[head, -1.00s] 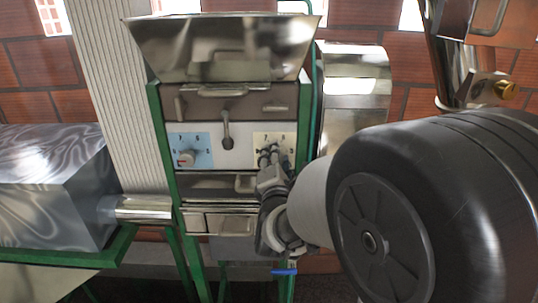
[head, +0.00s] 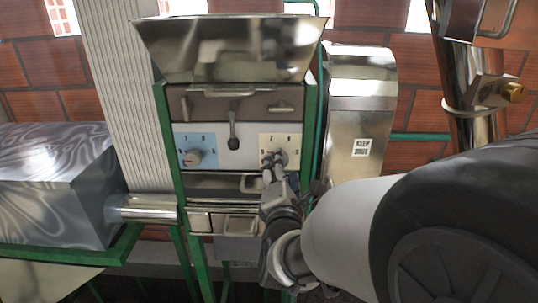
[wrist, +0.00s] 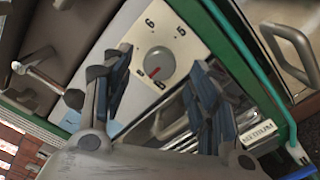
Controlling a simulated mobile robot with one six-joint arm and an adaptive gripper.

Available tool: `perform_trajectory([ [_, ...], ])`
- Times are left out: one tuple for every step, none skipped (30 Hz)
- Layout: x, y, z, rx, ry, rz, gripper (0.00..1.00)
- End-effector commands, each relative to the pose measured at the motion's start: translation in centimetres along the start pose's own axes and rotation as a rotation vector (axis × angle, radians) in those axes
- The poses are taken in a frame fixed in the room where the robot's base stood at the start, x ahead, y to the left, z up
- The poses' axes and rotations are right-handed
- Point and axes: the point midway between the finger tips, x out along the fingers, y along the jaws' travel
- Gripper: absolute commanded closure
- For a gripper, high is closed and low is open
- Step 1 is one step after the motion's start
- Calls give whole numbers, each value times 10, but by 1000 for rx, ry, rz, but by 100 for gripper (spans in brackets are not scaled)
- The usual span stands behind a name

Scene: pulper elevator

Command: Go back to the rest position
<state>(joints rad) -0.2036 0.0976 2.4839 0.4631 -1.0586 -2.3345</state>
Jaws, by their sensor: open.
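My gripper (head: 270,175) is in front of the machine's front panel, just below and left of the right-hand dial knob (head: 280,158). In the wrist view my gripper (wrist: 160,78) has its two dark fingers spread apart with nothing between them. The grey knob with a red pointer (wrist: 158,63) shows beyond the gap between the fingers, on a cream dial plate (wrist: 152,30). The knob appears clear of the fingers. My arm comes in from the lower right of the head view.
A blue dial with a second knob (head: 193,158) and a small lever (head: 233,140) are to the left. A steel hopper (head: 235,50) tops the green frame (head: 168,130). A steel housing (head: 360,105) stands right, and a grey box (head: 55,185) left.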

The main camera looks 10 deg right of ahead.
Motion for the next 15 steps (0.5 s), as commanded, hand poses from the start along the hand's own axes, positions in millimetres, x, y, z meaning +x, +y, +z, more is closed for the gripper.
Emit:
perform_trajectory([
  [-7,1,-1,0,2,2,46],
  [-11,1,0,0,1,2,46],
  [-14,1,0,1,0,2,46],
  [-17,1,0,1,0,2,46],
  [-19,0,0,1,1,1,46],
  [-20,0,0,0,0,1,46],
  [-21,0,0,1,0,1,46],
  [-22,0,0,1,0,1,46],
  [-22,0,0,1,0,1,46],
  [-22,0,0,1,0,1,46],
  [-22,0,0,0,0,1,46],
  [-22,0,0,0,0,1,46],
  [-22,0,0,0,0,1,46],
  [-22,0,0,0,0,1,46],
  [-22,0,0,1,0,0,46],
])
